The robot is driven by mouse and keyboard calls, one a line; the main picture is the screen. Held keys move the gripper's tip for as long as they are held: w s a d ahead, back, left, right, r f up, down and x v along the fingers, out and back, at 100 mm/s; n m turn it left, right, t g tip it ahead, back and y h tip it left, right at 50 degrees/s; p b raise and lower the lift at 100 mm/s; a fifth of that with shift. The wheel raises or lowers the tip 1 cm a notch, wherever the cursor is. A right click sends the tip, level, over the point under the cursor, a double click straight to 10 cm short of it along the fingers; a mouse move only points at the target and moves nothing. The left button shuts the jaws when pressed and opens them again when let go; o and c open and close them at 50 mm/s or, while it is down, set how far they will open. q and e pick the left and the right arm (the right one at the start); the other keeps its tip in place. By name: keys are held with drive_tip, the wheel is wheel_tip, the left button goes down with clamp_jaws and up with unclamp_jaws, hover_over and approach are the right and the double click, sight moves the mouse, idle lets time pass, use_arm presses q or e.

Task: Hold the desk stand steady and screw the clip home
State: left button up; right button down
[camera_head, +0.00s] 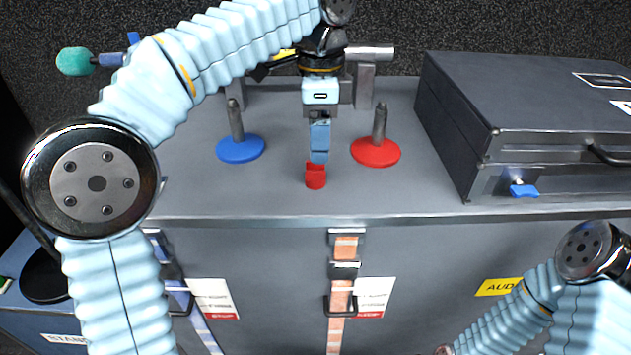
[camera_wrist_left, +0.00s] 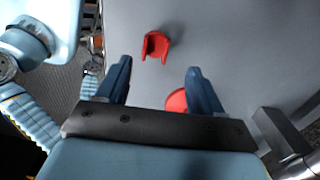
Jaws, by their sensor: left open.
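Two desk stands stand on the grey case top: one with a blue base (camera_head: 240,148) and one with a red base (camera_head: 376,152), each with an upright grey stem. A small red clip (camera_head: 316,178) sits between them, nearer the front edge. My left gripper (camera_head: 319,157) points down just above and behind the clip. In the left wrist view its fingers (camera_wrist_left: 160,75) are apart with nothing held. The clip (camera_wrist_left: 156,47) lies beyond the fingertips there, and part of the red base (camera_wrist_left: 176,101) shows between the fingers. My right gripper is out of view.
A dark case (camera_head: 540,115) with a blue latch stands at the right. A metal tube (camera_head: 371,53) rests on a grey holder (camera_head: 364,85) behind the gripper. A teal-headed microphone (camera_head: 76,61) is at the far left. The case top's front strip is clear.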

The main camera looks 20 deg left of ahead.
sight(314, 166)
use_arm(q)
drive_tip(key=shift+f, duration=0.35)
drive_tip(key=f, duration=0.1)
drive_tip(key=f+b, duration=0.1)
drive_tip(key=f, duration=0.1)
drive_tip(key=s+f, duration=0.1)
drive_tip(key=shift+a+f+b, duration=0.25)
drive_tip(key=shift+a+b, duration=0.1)
drive_tip(key=shift+f, duration=0.35)
drive_tip(key=c, duration=1.1)
drive_tip(key=shift+c, duration=0.2)
